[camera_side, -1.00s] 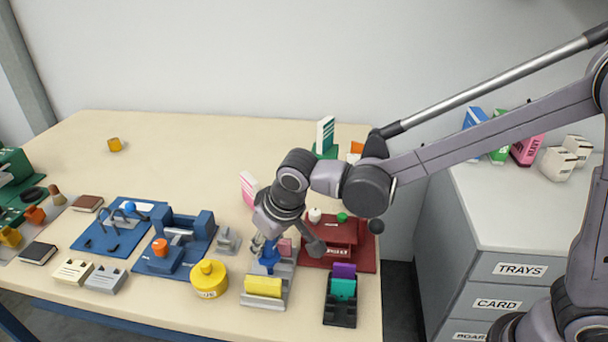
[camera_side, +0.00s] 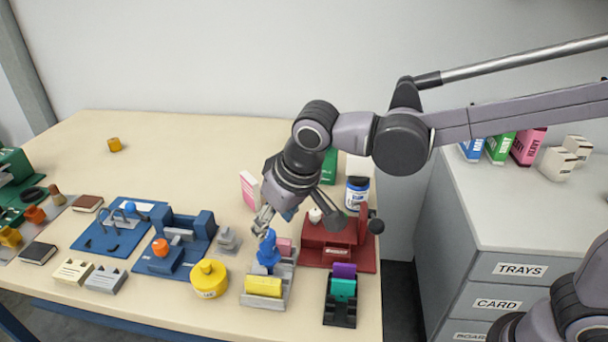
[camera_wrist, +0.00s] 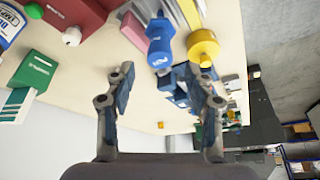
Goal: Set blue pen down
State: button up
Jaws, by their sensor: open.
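The blue pen (camera_side: 268,252), a thick blue bottle shape, stands roughly upright at the grey holder (camera_side: 285,291), between a yellow block (camera_side: 263,286) and a pink block (camera_side: 284,246). Its foot is partly hidden, so I cannot tell exactly how it is seated. In the wrist view the pen (camera_wrist: 159,46) shows its label and lies beyond my fingertips. My gripper (camera_side: 273,220) is open and empty, just above the pen and apart from it. Both fingers of the gripper (camera_wrist: 160,82) are spread wide in the wrist view.
A yellow glue pot (camera_side: 209,279) stands left of the holder. A red press (camera_side: 335,245) and a blue-labelled jar (camera_side: 357,193) are to the right. A black rack (camera_side: 341,312) with purple and teal pieces is in front right. The back left of the table is mostly clear.

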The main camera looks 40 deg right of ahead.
jog(key=s+d+r+m+t, duration=0.1)
jog(key=s+d, duration=0.1)
jog(key=d, duration=0.5)
jog(key=s+d+r, duration=0.2)
jog(key=s+d, duration=0.1)
jog(key=d, duration=0.3)
jog(key=s+d+f, duration=0.2)
jog(key=s+d, duration=0.1)
jog(key=d, duration=0.2)
jog(key=s+d+f+m+t, duration=0.1)
jog(key=s+d+f, duration=0.1)
jog(key=d, duration=0.3)
jog(key=shift+s+d+f+t+h, duration=0.3)
jog(key=shift+s+f+h, duration=0.1)
jog(key=shift+s, duration=0.4)
